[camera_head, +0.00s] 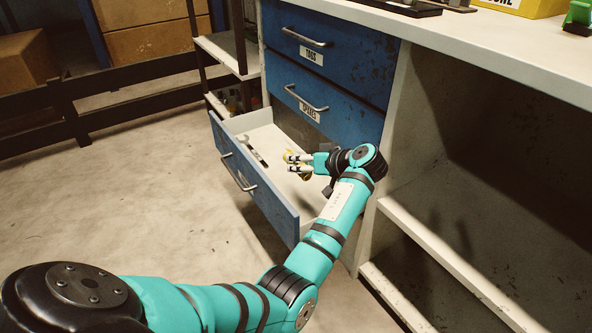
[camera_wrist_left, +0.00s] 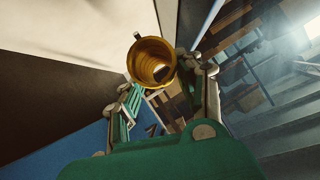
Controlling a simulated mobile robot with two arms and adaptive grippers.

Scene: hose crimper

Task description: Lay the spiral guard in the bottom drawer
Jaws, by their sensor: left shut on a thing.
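The spiral guard (camera_wrist_left: 152,62) is a yellow, ringed, hollow tube, seen end-on in the left wrist view. In the head view only small yellow parts of it show at the fingers. My left gripper (camera_head: 290,163) is shut on it; its two fingers (camera_wrist_left: 160,95) stand on either side of the tube. The bottom drawer (camera_head: 262,190) is pulled open, with a blue front and a pale inside. The gripper and guard appear over the drawer's inside; I cannot tell whether the guard touches the drawer floor. My right gripper is not in view.
A wrench-like tool (camera_head: 252,148) lies in the drawer's left part. The closed drawers labelled TAGS (camera_head: 330,45) and SPARES (camera_head: 325,100) sit above. The bench top (camera_head: 480,45) overhangs on the right, with open shelves (camera_head: 450,250) below. The floor left of the drawer is clear.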

